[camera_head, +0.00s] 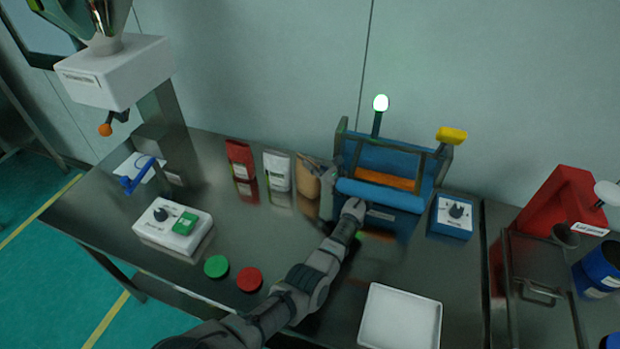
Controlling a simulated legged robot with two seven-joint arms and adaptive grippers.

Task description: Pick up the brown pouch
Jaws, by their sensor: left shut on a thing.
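The brown pouch (307,181) stands at the back of the metal table, to the right of a white pouch and left of the blue machine. My left arm reaches up from the bottom, and my left gripper (318,169) is at the pouch's upper right side, shut on it. The fingers are small and dark here, and they hide part of the pouch's top and right edge. The pouch looks upright and at table level; I cannot tell whether its base touches the table. My right gripper is not in view.
A white pouch (277,171) and a red pouch (241,160) stand to the left. The blue machine (384,192) is close on the right. A white tray (399,316), a green disc (216,266) and a red disc (249,279) lie nearer.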

